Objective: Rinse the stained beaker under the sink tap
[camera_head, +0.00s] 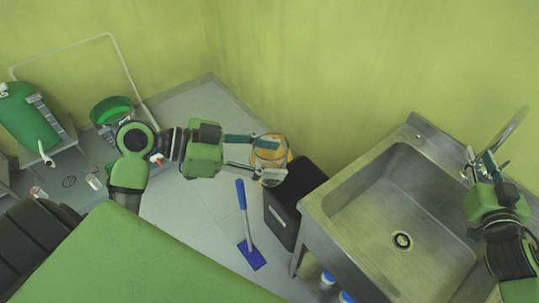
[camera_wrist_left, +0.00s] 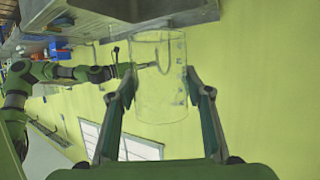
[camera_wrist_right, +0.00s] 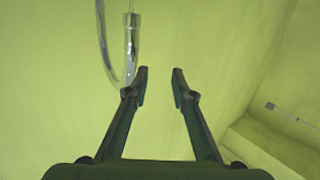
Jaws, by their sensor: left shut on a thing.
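A clear glass beaker (camera_head: 270,150) is held at the middle of the head view, left of the sink. My left gripper (camera_head: 268,156) is shut on it, with a finger on each side. In the left wrist view the beaker (camera_wrist_left: 160,75) shows faint marks on its glass. The steel sink (camera_head: 400,205) with its round drain is at the right, its basin empty. The sink tap (camera_head: 513,128) rises at the sink's far right rim. My right gripper (camera_head: 481,160) is beside the tap, open and empty. In the right wrist view the tap spout (camera_wrist_right: 130,45) hangs near its left finger.
A black bin (camera_head: 290,205) stands on the floor against the sink's left side.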

